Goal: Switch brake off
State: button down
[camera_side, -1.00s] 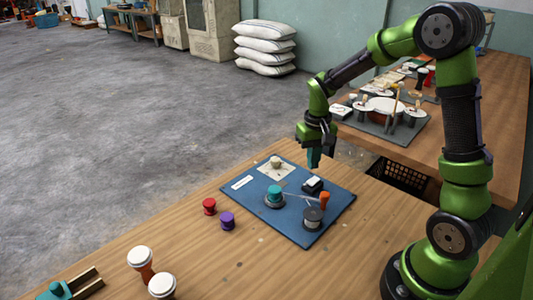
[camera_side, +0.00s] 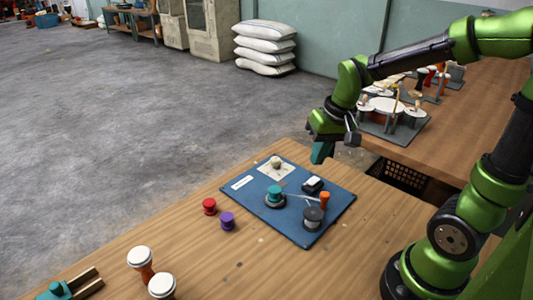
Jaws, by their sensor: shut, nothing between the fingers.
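A blue board (camera_side: 333,220) lies on the wooden table. On it are a teal knob (camera_side: 275,194) on a round grey base, a dark grey spool (camera_side: 313,217), an orange upright piece (camera_side: 324,200), a small black block with a white top (camera_side: 312,183), and a cream knob (camera_side: 276,161) on a beige plate. A thin pale rod runs from the teal knob toward the orange piece. I cannot tell which part is the brake. My gripper (camera_side: 320,154), with teal fingers, is shut and empty. It hangs above the board's far right side, apart from all its parts.
A red spool (camera_side: 209,206) and a purple spool (camera_side: 227,221) stand left of the board. A second table (camera_side: 465,120) with drum parts and a black crate (camera_side: 400,174) lie behind.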

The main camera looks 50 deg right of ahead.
jog(key=s+a+r+n+t+y, duration=0.1)
jog(key=s+a+r+t, duration=0.3)
jog(key=s+a+r, duration=0.2)
jog(key=shift+s+a+r+n, duration=0.3)
jog(key=shift+s+r+n, duration=0.1)
jog(key=shift+s+r, duration=0.3)
jog(key=w+d+f+m+g+h, duration=0.1)
jog(key=w+d+f+m+g, duration=0.2)
jog(key=w+d+m, duration=0.3)
jog(key=w+d+f+m+g, duration=0.3)
jog(key=w+d+m, duration=0.4)
jog(key=d+m, duration=0.1)
jog(key=shift+d+f+g+h, duration=0.15)
jog(key=shift+d+g+h, duration=0.25)
jog(key=shift+d, duration=0.45)
